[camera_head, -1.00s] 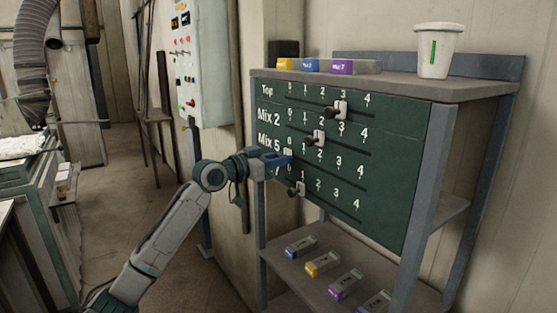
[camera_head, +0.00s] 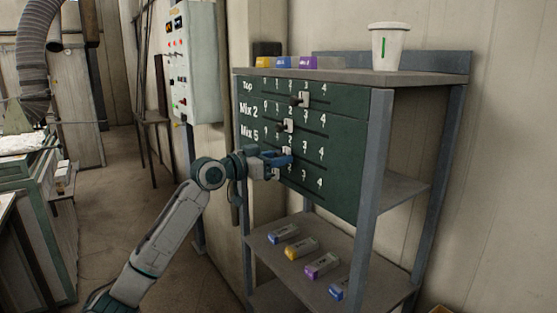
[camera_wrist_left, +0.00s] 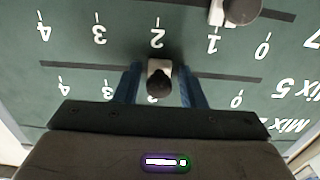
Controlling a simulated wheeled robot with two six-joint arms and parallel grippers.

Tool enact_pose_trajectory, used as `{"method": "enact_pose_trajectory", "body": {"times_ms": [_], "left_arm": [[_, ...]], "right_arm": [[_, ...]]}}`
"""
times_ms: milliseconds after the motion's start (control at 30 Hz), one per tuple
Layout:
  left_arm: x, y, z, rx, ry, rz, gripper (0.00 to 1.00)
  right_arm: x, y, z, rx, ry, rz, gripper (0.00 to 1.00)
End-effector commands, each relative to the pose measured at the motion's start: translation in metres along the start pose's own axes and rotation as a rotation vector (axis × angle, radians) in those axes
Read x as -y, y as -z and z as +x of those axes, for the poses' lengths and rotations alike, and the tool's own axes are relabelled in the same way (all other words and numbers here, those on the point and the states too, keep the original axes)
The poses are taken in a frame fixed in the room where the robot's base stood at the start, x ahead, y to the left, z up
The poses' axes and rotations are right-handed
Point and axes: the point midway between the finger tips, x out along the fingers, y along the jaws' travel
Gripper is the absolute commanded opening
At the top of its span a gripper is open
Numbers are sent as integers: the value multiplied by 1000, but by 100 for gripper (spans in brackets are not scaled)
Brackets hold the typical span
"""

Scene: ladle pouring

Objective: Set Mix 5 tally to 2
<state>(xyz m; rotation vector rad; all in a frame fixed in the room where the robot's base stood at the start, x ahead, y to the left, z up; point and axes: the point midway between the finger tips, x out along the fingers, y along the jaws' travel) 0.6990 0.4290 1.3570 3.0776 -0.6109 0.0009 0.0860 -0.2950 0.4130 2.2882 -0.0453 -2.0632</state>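The dark green tally board (camera_head: 345,195) has rows of numbers above slots, each with a pale slider. The Mix 5 slider (camera_head: 286,152) stands at about the 2. In the left wrist view, upside down, its dark knob (camera_wrist_left: 159,82) sits between the two blue fingers of my left gripper (camera_wrist_left: 158,72). A gap shows on each side of the knob, so the gripper looks open around it. My left gripper (camera_head: 284,161) also shows in the head view, reaching in from the left and hiding part of the lower rows. My right gripper is not in view.
The Top slider (camera_head: 301,99) and Mix 2 slider (camera_head: 287,125) are above. A white cup (camera_head: 387,48) and coloured blocks (camera_head: 303,62) stand on top. Several blocks (camera_head: 302,247) lie on the lower shelf (camera_head: 368,262).

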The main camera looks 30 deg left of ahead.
Motion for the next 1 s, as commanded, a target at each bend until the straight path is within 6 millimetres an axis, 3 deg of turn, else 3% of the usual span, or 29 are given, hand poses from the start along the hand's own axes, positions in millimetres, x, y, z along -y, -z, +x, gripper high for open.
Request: {"method": "enact_pose_trajectory", "body": {"times_ms": [467,1000], "left_arm": [[1,-3,-9,2,2,4,42],[0,-4,-71,3,3,6,42]], "right_arm": [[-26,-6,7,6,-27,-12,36],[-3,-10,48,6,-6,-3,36]]}}
